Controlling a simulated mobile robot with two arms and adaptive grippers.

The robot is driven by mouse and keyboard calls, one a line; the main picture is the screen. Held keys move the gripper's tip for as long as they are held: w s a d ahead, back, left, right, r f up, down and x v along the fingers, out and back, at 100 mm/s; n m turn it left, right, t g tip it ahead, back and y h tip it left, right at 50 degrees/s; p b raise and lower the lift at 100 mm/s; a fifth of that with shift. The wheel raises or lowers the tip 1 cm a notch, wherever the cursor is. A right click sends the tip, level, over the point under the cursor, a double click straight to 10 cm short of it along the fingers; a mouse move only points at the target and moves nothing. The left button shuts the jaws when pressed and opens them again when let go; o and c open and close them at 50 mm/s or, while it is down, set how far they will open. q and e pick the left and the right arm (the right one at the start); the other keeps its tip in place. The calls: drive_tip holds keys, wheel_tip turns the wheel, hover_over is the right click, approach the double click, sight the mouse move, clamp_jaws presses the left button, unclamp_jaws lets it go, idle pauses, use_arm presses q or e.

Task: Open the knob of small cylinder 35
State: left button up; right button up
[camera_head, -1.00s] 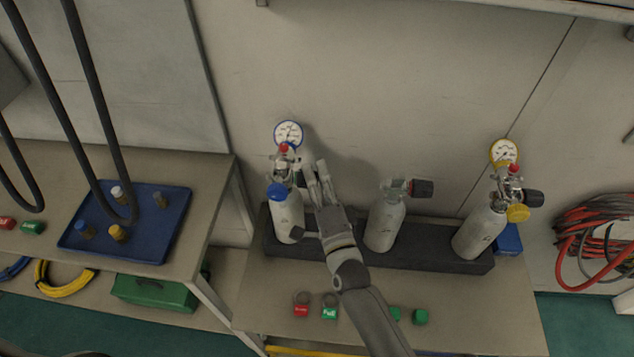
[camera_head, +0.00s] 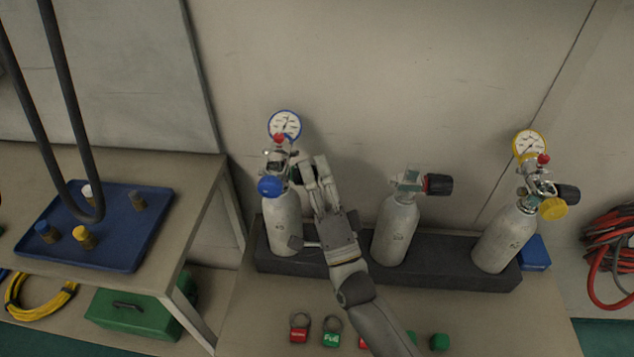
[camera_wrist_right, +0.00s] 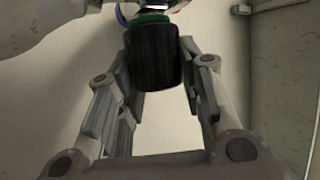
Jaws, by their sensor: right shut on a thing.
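Three small grey cylinders stand in a dark rack (camera_head: 330,263): a left one (camera_head: 283,222), a middle one (camera_head: 395,230) and a right one (camera_head: 503,240). Their numbers are too small to read. The left one carries a blue-rimmed gauge (camera_head: 285,125) and a blue cap (camera_head: 270,187). My right gripper (camera_head: 312,165) is at this cylinder's valve, on its right side. In the right wrist view, its fingers are shut on a black ribbed knob (camera_wrist_right: 152,55) with a green ring behind it. The fingers mostly hide the knob in the head view. My left gripper is not in view.
The right cylinder has a yellow-rimmed gauge (camera_head: 528,146) and a black knob (camera_head: 567,194). The middle one has a black knob (camera_head: 438,184). A blue tray (camera_head: 120,245) is on the left table. The wall is close behind.

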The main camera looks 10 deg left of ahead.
drive_tip(key=o, duration=1)
drive_tip(key=shift+o, duration=0.2)
drive_tip(key=shift+f, duration=0.1)
drive_tip(key=v, duration=1.2)
